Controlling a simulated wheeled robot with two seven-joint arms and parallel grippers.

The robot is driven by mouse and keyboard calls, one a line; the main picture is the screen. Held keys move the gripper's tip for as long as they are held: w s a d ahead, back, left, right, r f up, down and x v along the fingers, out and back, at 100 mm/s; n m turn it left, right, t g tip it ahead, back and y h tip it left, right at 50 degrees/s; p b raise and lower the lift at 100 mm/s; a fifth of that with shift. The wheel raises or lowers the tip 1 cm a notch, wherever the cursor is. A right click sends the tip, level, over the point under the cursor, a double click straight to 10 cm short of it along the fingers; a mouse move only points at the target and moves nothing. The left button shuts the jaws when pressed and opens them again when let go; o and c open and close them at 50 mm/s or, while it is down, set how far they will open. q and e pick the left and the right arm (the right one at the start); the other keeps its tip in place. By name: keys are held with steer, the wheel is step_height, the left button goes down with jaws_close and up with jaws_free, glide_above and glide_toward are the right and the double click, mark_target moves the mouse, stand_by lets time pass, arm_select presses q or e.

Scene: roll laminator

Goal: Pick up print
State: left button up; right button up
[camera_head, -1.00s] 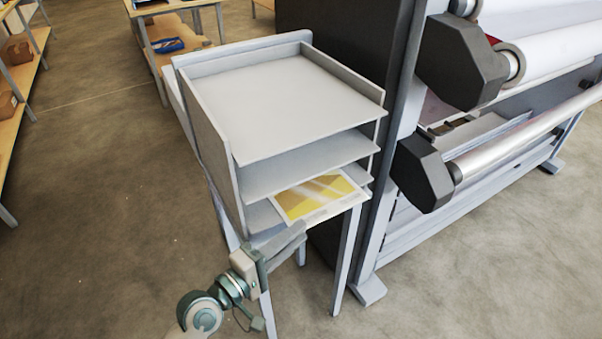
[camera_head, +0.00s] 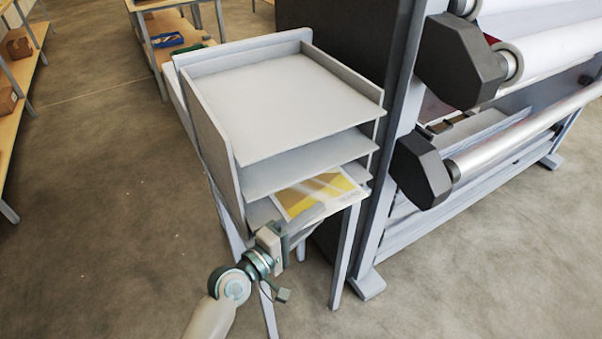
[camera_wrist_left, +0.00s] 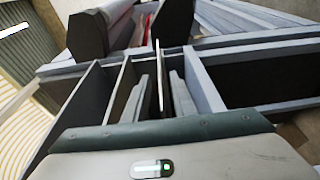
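The print (camera_head: 318,192), a sheet with a yellow and white picture, lies in the lowest level of the grey tray rack (camera_head: 212,150) and sticks out at the front. My left gripper (camera_head: 303,221) is at the front edge of the print and covers its near corner. In the left wrist view the two fingers (camera_wrist_left: 162,98) stand apart. A thin sheet edge, seemingly the print (camera_wrist_left: 158,80), shows between them; I cannot tell whether either finger touches it. My right gripper is in neither view.
The middle shelf (camera_head: 310,165) lies close above the print. The dark laminator (camera_head: 340,60) with its rollers (camera_head: 530,130) stands right of the rack. Rack legs (camera_head: 347,255) stand below. The floor (camera_head: 110,230) at left is free.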

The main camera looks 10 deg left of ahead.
arm_select(q)
steer(key=shift+p+x, duration=0.3)
steer(key=shift+x, duration=1.3)
steer(key=shift+w+a+f, duration=0.1)
steer(key=shift+a, duration=0.05)
jaws_close()
